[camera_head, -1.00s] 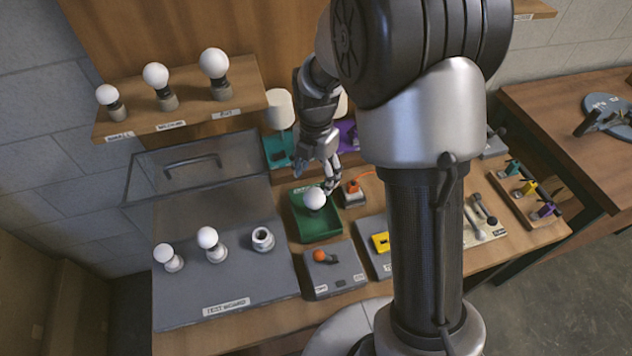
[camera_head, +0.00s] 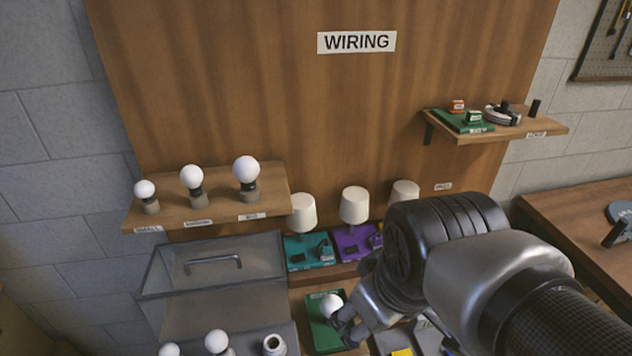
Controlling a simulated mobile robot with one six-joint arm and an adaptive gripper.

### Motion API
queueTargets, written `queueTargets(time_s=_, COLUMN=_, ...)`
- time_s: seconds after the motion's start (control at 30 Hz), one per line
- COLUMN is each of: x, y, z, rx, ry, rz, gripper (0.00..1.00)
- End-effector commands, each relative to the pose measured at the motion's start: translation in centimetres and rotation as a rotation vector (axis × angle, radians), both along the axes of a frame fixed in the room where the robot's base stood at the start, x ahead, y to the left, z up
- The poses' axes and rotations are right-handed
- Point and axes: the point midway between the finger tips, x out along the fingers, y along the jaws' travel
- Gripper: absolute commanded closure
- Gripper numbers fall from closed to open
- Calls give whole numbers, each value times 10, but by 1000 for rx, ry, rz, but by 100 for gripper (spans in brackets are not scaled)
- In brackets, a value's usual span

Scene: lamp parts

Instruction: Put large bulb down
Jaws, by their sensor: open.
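A white round bulb (camera_head: 331,306) shows over the green tray (camera_head: 318,327) on the bench. My gripper (camera_head: 346,326) is right beside the bulb, at its lower right, with its dark fingers close to it. The gripper is open. Whether a finger still touches the bulb is too small to tell. The bulb's base is hidden, so I cannot tell how it rests.
A shelf (camera_head: 168,213) at left holds several bulbs in sockets. Below it is a clear cover with a handle (camera_head: 213,264). Lamps with cream shades (camera_head: 354,205) stand behind the tray.

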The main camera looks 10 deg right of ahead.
Motion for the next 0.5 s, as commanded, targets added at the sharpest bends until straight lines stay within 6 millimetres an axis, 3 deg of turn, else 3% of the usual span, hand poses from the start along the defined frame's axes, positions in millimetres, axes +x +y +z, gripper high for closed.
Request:
queueTargets(time_s=0.1, x=-24, y=0, z=1, rx=73, ry=-44, rz=-191, gripper=36)
queueTargets(time_s=0.2, x=-35, y=1, z=0, rx=114, ry=-60, rz=-291, gripper=36)
queueTargets(time_s=0.5, x=-39, y=1, z=0, rx=137, ry=-68, rz=-346, gripper=36)
